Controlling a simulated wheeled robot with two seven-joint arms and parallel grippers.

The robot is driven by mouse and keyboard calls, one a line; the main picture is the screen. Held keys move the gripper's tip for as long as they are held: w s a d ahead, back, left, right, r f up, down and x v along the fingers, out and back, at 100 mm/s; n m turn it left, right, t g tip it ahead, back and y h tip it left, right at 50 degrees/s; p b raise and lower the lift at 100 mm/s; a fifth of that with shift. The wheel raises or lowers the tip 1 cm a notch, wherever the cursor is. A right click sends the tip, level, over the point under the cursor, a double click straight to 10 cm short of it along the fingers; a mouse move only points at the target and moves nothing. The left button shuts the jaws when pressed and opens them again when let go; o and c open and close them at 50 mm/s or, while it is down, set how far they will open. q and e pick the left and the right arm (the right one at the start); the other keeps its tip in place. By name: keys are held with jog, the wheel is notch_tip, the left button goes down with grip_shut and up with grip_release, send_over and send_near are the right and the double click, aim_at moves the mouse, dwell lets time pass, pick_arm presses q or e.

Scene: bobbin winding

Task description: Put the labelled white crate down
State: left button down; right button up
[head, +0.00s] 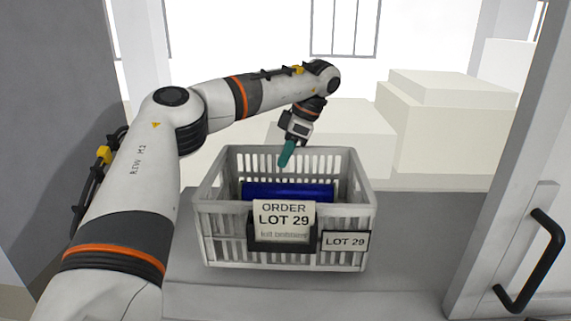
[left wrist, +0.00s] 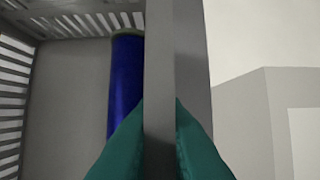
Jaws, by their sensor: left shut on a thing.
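The labelled white crate (head: 214,222) is in the middle of the head view, upright, with slatted walls. Its front carries an order card (head: 284,222) reading "LOT 29" and a smaller "LOT 29" label (head: 345,241). A blue cylinder (head: 290,190) lies inside; it also shows in the left wrist view (left wrist: 126,85). My left gripper (head: 285,158) is at the crate's far wall. In the left wrist view its teal fingers (left wrist: 160,140) are on both sides of the crate's rim (left wrist: 178,55), shut on it. My right gripper is not in view.
A grey surface (head: 410,235) lies under and around the crate, with free room to its right. Pale blocks (head: 440,120) stand behind. A door-like panel with a black handle (head: 530,260) is at the right, and a grey wall (head: 50,120) at the left.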

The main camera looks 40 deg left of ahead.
pick_arm(q)
jog(key=shift+f, duration=1.3)
jog(key=c, duration=1.5)
grip_release()
jog(key=v, duration=1.1)
jog(key=shift+d+r, duration=0.15)
jog(key=shift+r, duration=0.2)
jog(key=shift+w+r, duration=0.15)
jog(key=shift+r, duration=0.25)
jog(key=shift+f, duration=0.1)
